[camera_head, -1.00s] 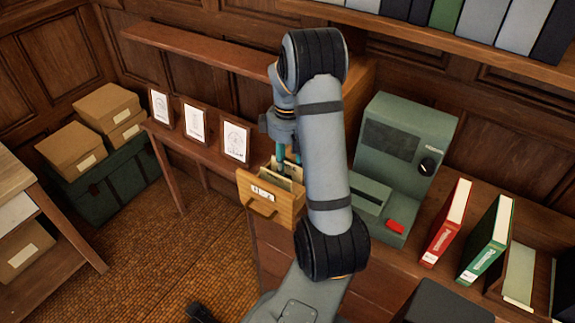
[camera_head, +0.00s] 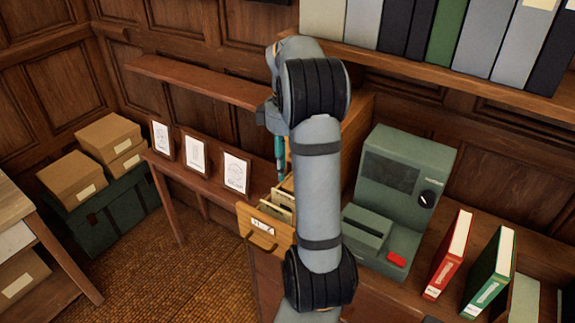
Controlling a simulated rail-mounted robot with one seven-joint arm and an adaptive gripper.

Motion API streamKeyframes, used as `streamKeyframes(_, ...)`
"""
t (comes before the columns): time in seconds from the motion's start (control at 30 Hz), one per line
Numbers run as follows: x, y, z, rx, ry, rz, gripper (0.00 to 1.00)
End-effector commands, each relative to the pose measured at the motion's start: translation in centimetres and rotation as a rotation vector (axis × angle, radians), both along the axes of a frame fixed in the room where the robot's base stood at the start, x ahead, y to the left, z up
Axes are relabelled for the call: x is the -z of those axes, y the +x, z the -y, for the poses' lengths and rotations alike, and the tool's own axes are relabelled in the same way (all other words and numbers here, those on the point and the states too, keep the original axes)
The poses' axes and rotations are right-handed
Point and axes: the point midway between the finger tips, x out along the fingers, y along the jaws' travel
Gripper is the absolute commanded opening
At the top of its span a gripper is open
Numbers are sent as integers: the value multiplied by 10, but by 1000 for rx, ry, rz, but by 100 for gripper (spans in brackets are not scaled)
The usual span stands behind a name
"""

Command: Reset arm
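My arm stands upright in the middle of the camera_head view and blocks part of the scene behind it. My gripper (camera_head: 281,158) shows as a teal finger left of the arm, above an open wooden card drawer (camera_head: 262,229). The rest of the gripper is hidden behind the arm, so I cannot tell whether it is open or shut. The drawer has a label and handle on its front, and files (camera_head: 277,206) stand inside it. The fingertip appears just above the files.
A green machine (camera_head: 393,185) with a red button stands right of my arm, beside a red binder (camera_head: 447,255) and a green binder (camera_head: 490,270). Three framed drawings (camera_head: 194,153) line the left ledge. Boxes (camera_head: 73,180) sit at far left. A shelf (camera_head: 195,80) runs above.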

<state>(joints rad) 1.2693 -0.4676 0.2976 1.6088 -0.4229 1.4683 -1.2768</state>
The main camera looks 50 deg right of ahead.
Motion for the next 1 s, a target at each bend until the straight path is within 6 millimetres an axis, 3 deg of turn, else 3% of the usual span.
streamKeyframes(0.53, 9, -1, 0, -2, 2, -4, 33)
streamKeyframes(0.67, 27, -2, -1, 0, 4, -4, 33)
streamKeyframes(1.0, 95, -1, -1, -2, 4, -5, 33)
